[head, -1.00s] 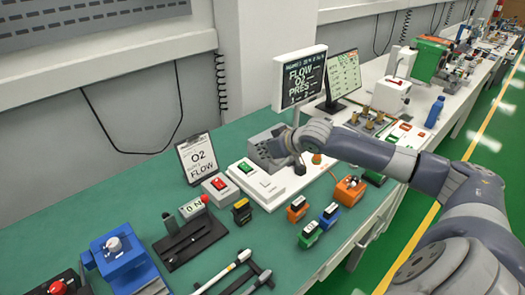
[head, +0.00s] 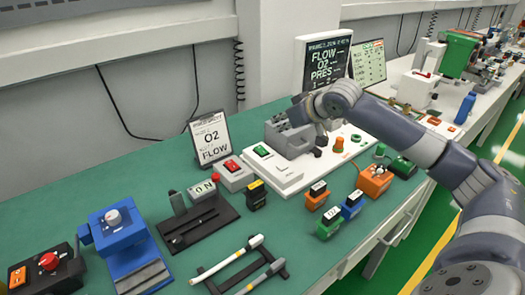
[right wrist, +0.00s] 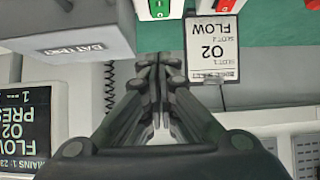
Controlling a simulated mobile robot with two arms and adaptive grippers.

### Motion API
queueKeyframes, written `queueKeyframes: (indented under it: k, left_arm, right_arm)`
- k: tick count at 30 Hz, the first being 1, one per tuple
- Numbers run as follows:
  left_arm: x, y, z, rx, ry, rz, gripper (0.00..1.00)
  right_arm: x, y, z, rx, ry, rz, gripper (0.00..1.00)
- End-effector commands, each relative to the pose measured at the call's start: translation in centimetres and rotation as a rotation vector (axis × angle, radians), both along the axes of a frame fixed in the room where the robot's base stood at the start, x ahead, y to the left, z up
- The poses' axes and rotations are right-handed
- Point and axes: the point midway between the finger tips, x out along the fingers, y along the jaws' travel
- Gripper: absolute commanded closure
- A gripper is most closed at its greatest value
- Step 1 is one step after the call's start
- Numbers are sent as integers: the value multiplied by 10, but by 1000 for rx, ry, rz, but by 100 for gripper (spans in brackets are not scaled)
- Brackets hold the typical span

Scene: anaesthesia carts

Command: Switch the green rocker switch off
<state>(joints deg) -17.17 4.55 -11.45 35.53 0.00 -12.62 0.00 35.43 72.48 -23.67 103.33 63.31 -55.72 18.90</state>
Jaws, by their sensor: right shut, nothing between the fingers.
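The green rocker switch (head: 262,151) is at the left end of a white panel (head: 322,165) on the green bench. Its lower part also shows at the top of the right wrist view (right wrist: 158,9), with white marks; I cannot tell which side is pressed. My right gripper (head: 282,119) is above and behind the grey box on the panel, small and partly blended with it. In the right wrist view the gripper's fingertips (right wrist: 157,62) are together and empty, pointing towards the green switch and apart from it. My left gripper is not in view.
A grey box with a red rocker switch (head: 233,166) stands just left of the panel. An O2 FLOW card (head: 212,139) stands behind it. The grey box (head: 291,140) on the panel is close beside my gripper. A monitor (head: 322,65) stands behind.

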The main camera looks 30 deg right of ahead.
Motion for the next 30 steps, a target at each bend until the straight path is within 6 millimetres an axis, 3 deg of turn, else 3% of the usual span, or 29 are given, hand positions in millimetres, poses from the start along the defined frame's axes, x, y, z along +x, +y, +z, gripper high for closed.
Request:
queueKeyframes:
  k: [3,17,23,30]
  left_arm:
    - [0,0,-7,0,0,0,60]
    - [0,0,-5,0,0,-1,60]
    - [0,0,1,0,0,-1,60]
    - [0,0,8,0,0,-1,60]
  right_arm:
    - [0,0,0,1,-1,2,100]
    - [3,0,-1,3,1,2,100]
    - [25,3,-18,5,1,2,100]
    - [66,6,-48,5,1,2,100]
